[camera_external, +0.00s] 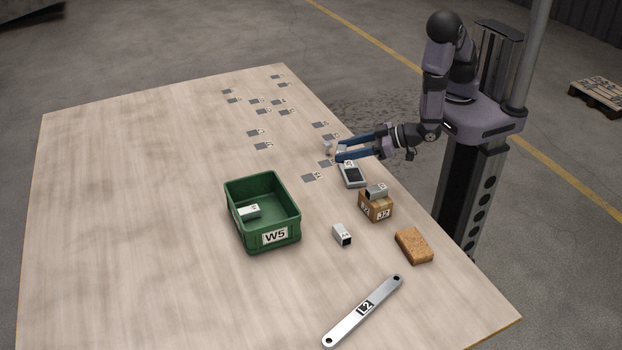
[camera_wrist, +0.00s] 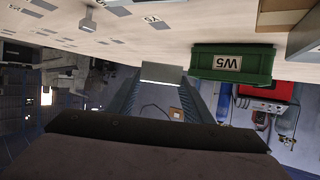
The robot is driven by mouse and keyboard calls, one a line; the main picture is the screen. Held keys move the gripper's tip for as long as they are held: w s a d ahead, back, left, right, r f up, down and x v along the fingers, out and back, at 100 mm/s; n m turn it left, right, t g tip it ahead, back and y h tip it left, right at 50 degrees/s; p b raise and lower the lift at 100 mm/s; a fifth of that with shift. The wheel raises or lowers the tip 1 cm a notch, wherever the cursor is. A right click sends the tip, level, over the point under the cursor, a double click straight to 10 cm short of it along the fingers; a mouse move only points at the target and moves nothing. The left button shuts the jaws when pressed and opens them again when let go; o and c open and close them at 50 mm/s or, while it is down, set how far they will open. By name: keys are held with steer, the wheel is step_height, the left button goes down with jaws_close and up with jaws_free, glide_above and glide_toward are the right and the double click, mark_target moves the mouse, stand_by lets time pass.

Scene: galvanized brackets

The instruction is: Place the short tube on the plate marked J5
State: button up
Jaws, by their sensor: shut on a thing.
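My gripper (camera_external: 340,149) reaches in from the right with its long blue fingers low over the table. In the wrist view its fingers (camera_wrist: 163,85) are shut on a grey metal tube (camera_wrist: 162,75). The fingers partly hide this tube in the external view. Its label cannot be read. Several small grey plates lie flat on the table, including one (camera_external: 313,178) left of the gripper and one (camera_wrist: 155,22) in the wrist view. Their marks are too small to read surely, so I cannot tell which is J5.
A small grey block (camera_external: 328,147) stands beside the fingertips. A grey device (camera_external: 354,181) lies just below the gripper. A green bin W5 (camera_external: 263,240) holds one tube. Another tube (camera_external: 376,191) rests on a cardboard box (camera_external: 377,211); one (camera_external: 342,235) lies nearby. The table's left is clear.

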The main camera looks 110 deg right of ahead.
step_height(320, 180, up, 2)
steer(key=m+g+h+p, duration=0.1)
steer(key=m+g+h, duration=0.1)
glide_above(357, 172)
steer(key=shift+f, duration=2.95)
steer(key=shift+f, duration=0.1)
steer(key=shift+f, duration=1.95)
steer(key=shift+f, duration=0.1)
steer(key=o, duration=1.1)
